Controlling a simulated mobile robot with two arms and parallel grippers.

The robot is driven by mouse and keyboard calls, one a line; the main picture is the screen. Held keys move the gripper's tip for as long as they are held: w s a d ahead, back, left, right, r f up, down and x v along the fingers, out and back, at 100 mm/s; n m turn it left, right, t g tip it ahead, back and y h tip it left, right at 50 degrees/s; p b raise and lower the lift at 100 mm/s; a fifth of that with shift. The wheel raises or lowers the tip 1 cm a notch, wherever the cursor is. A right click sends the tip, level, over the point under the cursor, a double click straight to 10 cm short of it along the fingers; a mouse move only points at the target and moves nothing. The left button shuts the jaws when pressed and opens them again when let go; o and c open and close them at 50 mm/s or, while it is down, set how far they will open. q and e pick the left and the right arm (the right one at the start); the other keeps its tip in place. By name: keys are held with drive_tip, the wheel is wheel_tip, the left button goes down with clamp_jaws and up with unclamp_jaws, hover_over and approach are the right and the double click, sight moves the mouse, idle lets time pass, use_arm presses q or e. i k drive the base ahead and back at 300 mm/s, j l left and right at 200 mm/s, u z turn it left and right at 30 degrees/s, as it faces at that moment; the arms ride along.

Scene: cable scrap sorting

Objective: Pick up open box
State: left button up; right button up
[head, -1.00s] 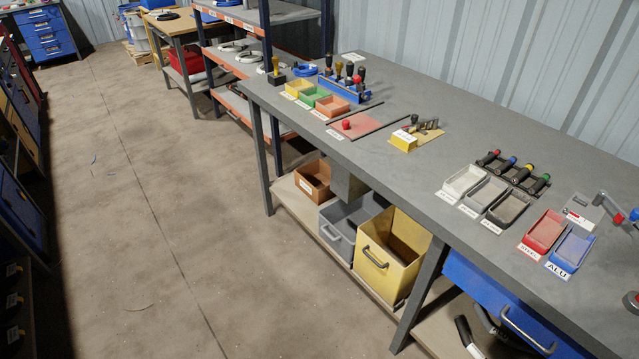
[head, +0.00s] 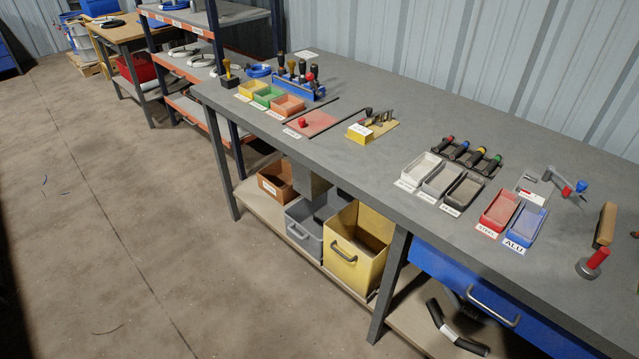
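Several open-topped boxes stand on the lower shelf under the long grey workbench. A yellow box (head: 345,262) with a grey front handle stands nearest, its inside partly visible. A grey box (head: 303,236) with a handle is to its left, with a dark item inside. A smaller brown box (head: 270,187) with a white label stands farthest left. The pictures do not show which one the task means. Neither of my grippers is in view.
The workbench top (head: 385,105) holds small coloured trays, tools and a row of bins, including a red bin (head: 500,209). A blue drawer (head: 470,290) hangs under its right part. Orange-edged shelving (head: 200,70) stands at the left.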

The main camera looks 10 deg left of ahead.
sight(274, 178)
drive_tip(key=i+j+z, duration=0.25)
drive_tip(key=z, duration=0.2)
drive_tip(key=i+j+z, duration=0.2)
drive_tip(key=j+z, duration=0.2)
drive_tip(key=i+j+z, duration=0.1)
drive_tip(key=j+z, duration=0.35)
